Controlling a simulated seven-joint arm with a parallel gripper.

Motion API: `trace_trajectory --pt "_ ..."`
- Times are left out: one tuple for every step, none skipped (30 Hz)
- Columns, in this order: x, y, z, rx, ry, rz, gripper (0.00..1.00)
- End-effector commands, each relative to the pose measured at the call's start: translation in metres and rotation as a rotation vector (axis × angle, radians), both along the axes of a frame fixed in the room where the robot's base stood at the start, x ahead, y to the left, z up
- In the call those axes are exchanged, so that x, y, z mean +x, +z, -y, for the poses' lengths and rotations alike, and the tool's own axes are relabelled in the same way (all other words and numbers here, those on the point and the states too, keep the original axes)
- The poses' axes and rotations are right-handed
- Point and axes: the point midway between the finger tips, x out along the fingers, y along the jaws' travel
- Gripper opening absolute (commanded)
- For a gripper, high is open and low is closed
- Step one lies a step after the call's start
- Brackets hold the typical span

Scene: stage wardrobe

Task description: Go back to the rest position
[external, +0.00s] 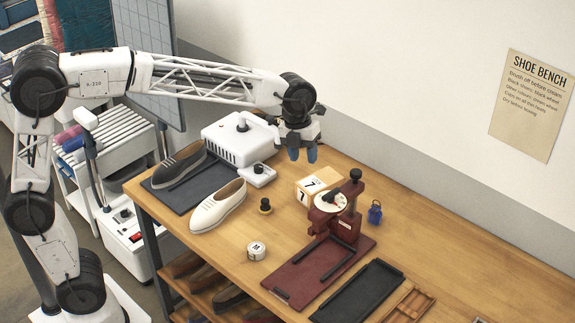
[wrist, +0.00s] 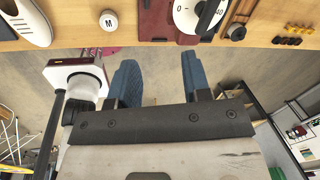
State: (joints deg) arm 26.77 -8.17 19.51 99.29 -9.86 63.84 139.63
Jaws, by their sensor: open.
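My gripper (external: 302,154) hangs above the wooden bench (external: 472,272), fingers pointing down, near the white boxy machine (external: 238,140). Its two blue fingers are apart with nothing between them. The fingers also show in the wrist view (wrist: 160,82), with the bench edge beyond them. A black shoe (external: 180,164) lies on a dark mat at the left of the bench. A white shoe (external: 217,206) lies in front of it.
A dark red stand with a dial (external: 330,203) rises from a red base right of the gripper. A calendar block (external: 312,188), a blue padlock-like item (external: 375,212), a round tin marked M (external: 257,251) and a black tray (external: 358,291) are on the bench. A wall is behind.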

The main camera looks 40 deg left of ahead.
Motion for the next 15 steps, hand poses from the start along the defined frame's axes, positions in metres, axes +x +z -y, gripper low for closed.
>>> trace_trajectory --pt "-0.006 0.002 -0.015 0.0 0.072 -0.004 0.44" --pt "-0.009 0.003 -0.023 0.0 0.121 -0.008 0.44" --pt "-0.014 0.004 -0.034 -0.001 0.185 -0.014 0.44" --pt "-0.018 0.004 -0.042 -0.001 0.234 -0.018 0.44" --pt "-0.021 0.004 -0.05 -0.001 0.283 -0.022 0.44" --pt "-0.027 0.004 -0.06 -0.002 0.347 -0.028 0.44" --pt "-0.031 0.004 -0.068 -0.003 0.395 -0.031 0.44" --pt "-0.035 0.004 -0.075 -0.003 0.443 -0.035 0.44" --pt "-0.041 0.004 -0.085 -0.005 0.507 -0.041 0.44" --pt "-0.045 0.004 -0.092 -0.006 0.554 -0.044 0.44" --pt "-0.049 0.003 -0.1 -0.006 0.604 -0.048 0.44" --pt "-0.055 0.003 -0.11 -0.009 0.668 -0.054 0.44" --pt "-0.06 0.002 -0.117 -0.012 0.716 -0.058 0.44" --pt "-0.065 0.002 -0.123 -0.014 0.765 -0.061 0.44" --pt "-0.071 0.001 -0.133 -0.017 0.83 -0.066 0.44"
